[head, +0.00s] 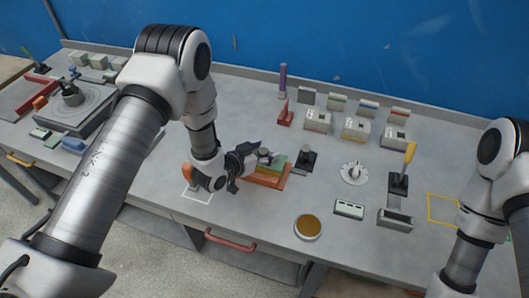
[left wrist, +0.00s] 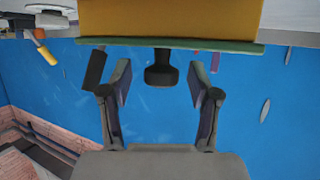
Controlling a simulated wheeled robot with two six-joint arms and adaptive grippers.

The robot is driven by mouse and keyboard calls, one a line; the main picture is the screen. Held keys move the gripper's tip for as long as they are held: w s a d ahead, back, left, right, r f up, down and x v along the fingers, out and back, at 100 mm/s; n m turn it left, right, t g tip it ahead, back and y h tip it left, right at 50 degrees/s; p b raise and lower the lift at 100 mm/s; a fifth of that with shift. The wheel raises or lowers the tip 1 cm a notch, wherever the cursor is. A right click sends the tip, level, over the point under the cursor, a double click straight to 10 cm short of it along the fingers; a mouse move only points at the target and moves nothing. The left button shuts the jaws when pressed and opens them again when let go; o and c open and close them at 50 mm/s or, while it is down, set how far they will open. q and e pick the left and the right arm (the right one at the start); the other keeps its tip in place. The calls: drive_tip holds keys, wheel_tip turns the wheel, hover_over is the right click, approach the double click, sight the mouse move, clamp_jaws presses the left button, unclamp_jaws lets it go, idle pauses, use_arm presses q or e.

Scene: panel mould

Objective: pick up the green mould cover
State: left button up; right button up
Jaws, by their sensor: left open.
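The green mould cover (head: 278,163) sits on top of a block on an orange base (head: 263,181) at the middle of the table. In the left wrist view the cover (left wrist: 220,46) shows as a thin green edge against a yellow-orange body (left wrist: 170,18), with a dark knob (left wrist: 162,70) sticking out from it. My left gripper (head: 257,158) is at the mould's left side and partly hides it. In the left wrist view its open fingers (left wrist: 158,85) stand either side of the knob, with gaps visible. My right gripper is out of view; only its arm shows.
A black stand (head: 306,160) is close right of the mould. A round brown dish (head: 308,226), a white disc (head: 354,173) and a yellow-handled tool (head: 409,155) stand further right. Several small boxes line the back. Bare table lies in front of the mould.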

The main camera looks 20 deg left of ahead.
use_arm(q)
drive_tip(key=shift+w+d+f, duration=0.15)
drive_tip(key=shift+w, duration=0.1)
drive_tip(key=shift+s+a, duration=0.2)
drive_tip(key=c, duration=0.4)
drive_tip(key=shift+s+r, duration=0.1)
drive_tip(key=shift+r, duration=0.1)
drive_tip(key=c, duration=0.5)
clamp_jaws()
drive_tip(key=shift+f, duration=0.1)
